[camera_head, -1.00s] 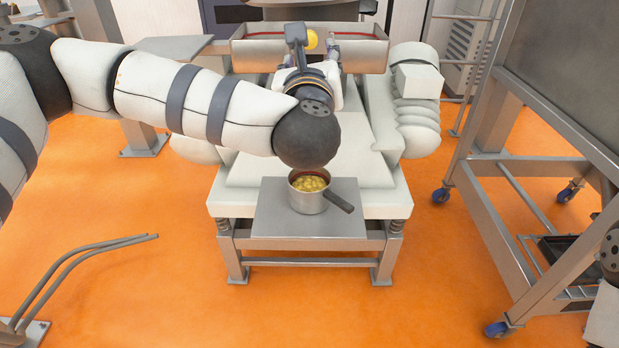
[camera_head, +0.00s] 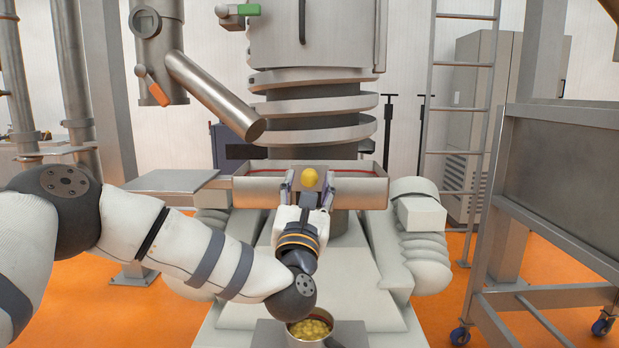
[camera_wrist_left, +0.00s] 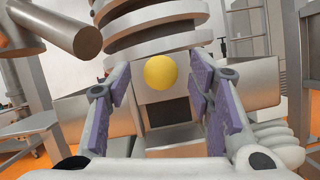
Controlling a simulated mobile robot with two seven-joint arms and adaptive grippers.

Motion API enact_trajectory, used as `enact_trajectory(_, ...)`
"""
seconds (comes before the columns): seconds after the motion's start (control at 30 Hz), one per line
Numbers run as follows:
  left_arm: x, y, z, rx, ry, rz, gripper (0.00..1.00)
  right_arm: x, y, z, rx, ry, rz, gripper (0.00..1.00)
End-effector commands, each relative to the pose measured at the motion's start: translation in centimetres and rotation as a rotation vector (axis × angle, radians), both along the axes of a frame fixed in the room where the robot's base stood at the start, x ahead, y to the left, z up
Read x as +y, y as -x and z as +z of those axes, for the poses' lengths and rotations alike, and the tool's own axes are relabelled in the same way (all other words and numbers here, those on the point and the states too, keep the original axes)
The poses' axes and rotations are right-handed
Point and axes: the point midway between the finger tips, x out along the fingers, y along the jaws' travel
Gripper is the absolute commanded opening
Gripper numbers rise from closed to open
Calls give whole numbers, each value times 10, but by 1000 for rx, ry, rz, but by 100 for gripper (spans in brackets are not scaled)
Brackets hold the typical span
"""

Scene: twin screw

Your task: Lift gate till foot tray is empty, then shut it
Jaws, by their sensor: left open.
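The foot tray (camera_head: 258,191) is a shallow metal trough around the base of the spiral column, with a red line along its inner edge. I cannot see what lies in it. A yellow ball knob (camera_head: 310,177) marks the gate at the tray's front middle. In the left wrist view the knob (camera_wrist_left: 160,72) sits above a dark rectangular patch (camera_wrist_left: 168,111); I cannot tell whether that is an opening. My left gripper (camera_head: 309,182) is open, its purple-padded fingers on either side of the knob with gaps. My right gripper is out of view.
A pot (camera_head: 296,335) of yellow pieces stands below my left wrist, partly cut off by the frame. A slanted pipe (camera_head: 215,98) hangs at upper left. A wheeled metal frame (camera_head: 500,285) stands at right. A side shelf (camera_head: 170,181) lies left of the tray.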

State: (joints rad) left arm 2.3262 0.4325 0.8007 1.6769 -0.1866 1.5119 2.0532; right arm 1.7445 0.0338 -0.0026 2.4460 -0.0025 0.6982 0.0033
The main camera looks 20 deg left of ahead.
Motion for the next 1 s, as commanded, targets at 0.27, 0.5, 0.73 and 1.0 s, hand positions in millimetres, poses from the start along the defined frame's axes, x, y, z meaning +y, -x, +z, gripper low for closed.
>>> enact_trajectory(0.27, 5, -25, 9, 4, 2, -1, 48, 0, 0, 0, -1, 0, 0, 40)
enact_trajectory(0.5, 5, -25, 9, 4, 2, -1, 39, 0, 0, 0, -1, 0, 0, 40)
enact_trajectory(0.73, 5, -25, 9, 4, 2, -1, 0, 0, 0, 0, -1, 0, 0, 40)
enact_trajectory(1.0, 5, -26, -15, 12, 1, 0, 0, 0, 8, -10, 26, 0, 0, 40)
